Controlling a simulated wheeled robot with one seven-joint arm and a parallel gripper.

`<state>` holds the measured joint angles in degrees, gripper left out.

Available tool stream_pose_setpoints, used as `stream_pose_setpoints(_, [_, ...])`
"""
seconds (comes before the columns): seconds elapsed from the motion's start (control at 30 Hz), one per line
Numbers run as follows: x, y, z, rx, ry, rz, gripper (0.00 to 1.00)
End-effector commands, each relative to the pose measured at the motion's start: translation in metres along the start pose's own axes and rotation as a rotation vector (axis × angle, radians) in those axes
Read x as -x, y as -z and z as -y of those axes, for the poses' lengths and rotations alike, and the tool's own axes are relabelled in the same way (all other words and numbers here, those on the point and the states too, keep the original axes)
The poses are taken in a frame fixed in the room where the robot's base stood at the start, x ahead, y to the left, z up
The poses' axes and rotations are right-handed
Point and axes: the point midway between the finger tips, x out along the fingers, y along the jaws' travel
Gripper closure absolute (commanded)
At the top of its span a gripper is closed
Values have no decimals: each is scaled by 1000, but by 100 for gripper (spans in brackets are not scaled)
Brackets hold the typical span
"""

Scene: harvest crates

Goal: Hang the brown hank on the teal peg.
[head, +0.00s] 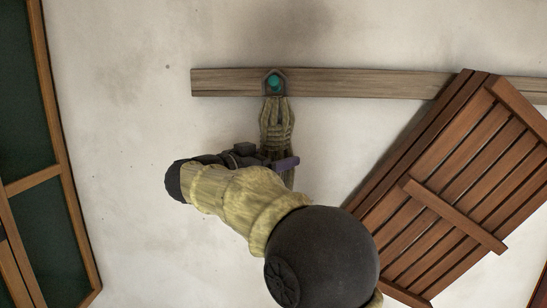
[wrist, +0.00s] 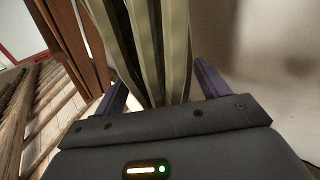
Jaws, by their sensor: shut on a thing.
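The teal peg (head: 273,82) sticks out of a dark plate on a wooden rail. The brown hank (head: 277,122), an olive-brown bundle of strands, hangs upright just below the peg, its top at the plate's lower edge. I cannot tell whether its loop is around the peg or only beneath it. My gripper (head: 280,164), with purple fingers, is shut on the lower part of the hank. In the wrist view the hank's strands (wrist: 150,45) run up between the two fingers of my gripper (wrist: 158,78). The peg does not show in the wrist view.
The wooden rail (head: 350,82) runs across the pale wall. A slatted reddish-brown wooden panel (head: 455,190) leans at the right and overlaps the rail. A wood-framed dark-green panel (head: 25,110) stands at the left. The wall left of the peg is clear below the rail.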

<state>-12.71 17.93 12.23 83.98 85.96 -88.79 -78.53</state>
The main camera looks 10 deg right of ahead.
Motion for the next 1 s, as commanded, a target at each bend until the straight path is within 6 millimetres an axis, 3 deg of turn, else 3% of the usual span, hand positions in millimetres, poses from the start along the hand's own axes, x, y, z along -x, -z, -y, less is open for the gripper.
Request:
stream_pose_setpoints(0.9, [-6, -8, 6, -2, 0, -1, 58])
stream_pose_setpoints(0.93, [-6, -8, 6, -2, 0, -2, 24])
stream_pose_setpoints(1.0, [-6, -8, 6, -2, 0, -1, 10])
